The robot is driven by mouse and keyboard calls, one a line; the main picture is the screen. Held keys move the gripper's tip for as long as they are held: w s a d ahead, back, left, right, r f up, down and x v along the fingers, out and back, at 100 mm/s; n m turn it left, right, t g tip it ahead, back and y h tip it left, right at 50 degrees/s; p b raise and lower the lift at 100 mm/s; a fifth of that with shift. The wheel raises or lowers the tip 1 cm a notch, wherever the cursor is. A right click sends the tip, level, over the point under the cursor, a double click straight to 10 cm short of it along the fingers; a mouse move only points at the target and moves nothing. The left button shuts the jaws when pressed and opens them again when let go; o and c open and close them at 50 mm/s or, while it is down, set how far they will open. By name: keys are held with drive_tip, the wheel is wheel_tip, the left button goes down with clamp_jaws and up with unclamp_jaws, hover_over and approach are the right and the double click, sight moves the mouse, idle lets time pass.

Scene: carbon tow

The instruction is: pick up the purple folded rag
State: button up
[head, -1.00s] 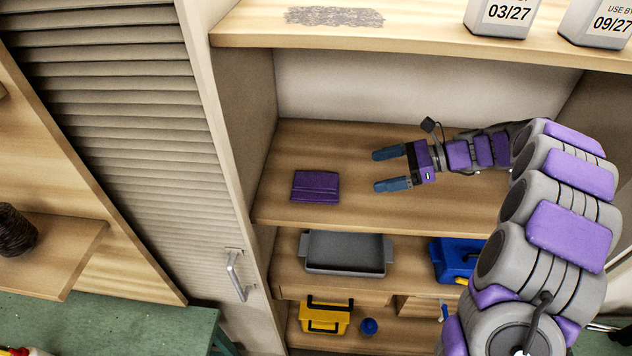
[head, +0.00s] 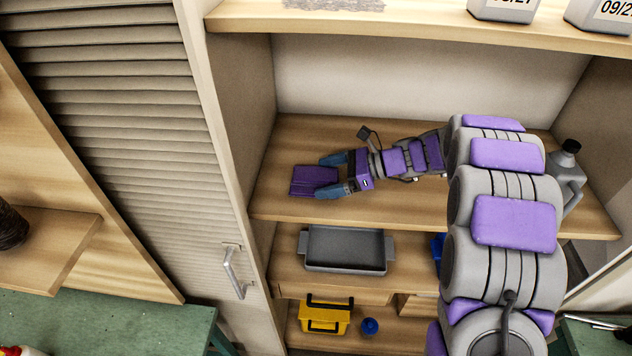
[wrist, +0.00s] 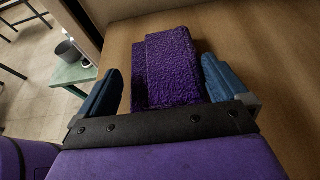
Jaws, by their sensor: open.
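The purple folded rag (head: 307,181) lies flat on the middle wooden shelf, near its left end, in the head view. My gripper (head: 326,176) reaches in from the right, with its blue fingers at the right part of the rag. In the wrist view the rag (wrist: 172,68) shows as a thick, rough-textured fold between the two open fingers (wrist: 165,85). The left finger has a small gap to it; the right finger is very close to its edge, and I cannot tell if they touch.
The shelf (head: 400,210) has free wood in front of my gripper. A grey jug (head: 567,180) stands at its right end. Below are a grey tray (head: 345,250), a yellow toolbox (head: 325,315) and a blue round object (head: 370,326). A shelf (head: 430,25) with containers lies above.

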sight(320, 177)
drive_tip(key=shift+x, duration=1.7)
drive_tip(key=shift+r, duration=0.1)
drive_tip(key=shift+c, duration=0.2)
drive_tip(key=c, duration=0.7)
drive_tip(key=shift+o, duration=0.2)
drive_tip(key=shift+r, duration=0.1)
